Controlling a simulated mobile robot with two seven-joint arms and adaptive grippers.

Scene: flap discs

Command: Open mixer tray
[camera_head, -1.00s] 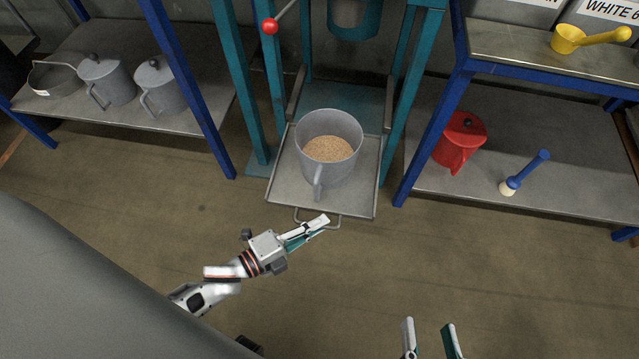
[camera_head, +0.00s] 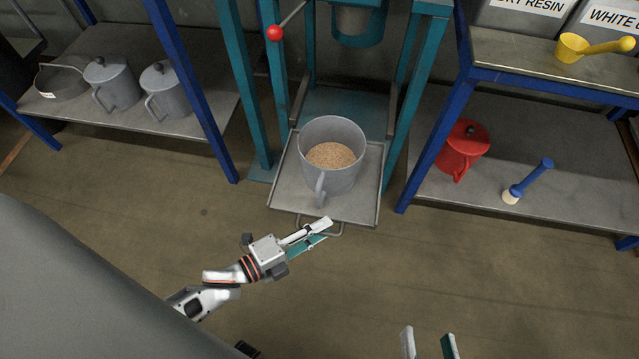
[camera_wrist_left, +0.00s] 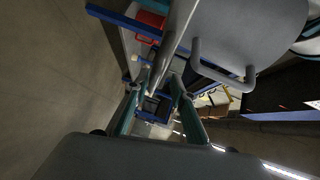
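The mixer tray (camera_head: 287,190) is a grey metal plate standing out in front of the teal mixer frame. A grey pot (camera_head: 321,187) with grainy tan contents stands upright on it; its handle also shows in the left wrist view (camera_wrist_left: 222,74). A wire handle (camera_head: 337,233) runs along the tray's front edge. My left gripper (camera_head: 328,230) is at this handle, its fingers slightly apart. My right gripper (camera_head: 429,340) is open and empty at the bottom edge.
The teal mixer frame (camera_head: 246,85) has a red-knobbed lever (camera_head: 275,33). The left shelf (camera_head: 187,125) holds grey lidded pots (camera_head: 115,84). The right shelf holds a red jug (camera_head: 462,148) and a blue-handled brush (camera_head: 527,180); a yellow scoop (camera_head: 572,48) lies above. The floor in front is clear.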

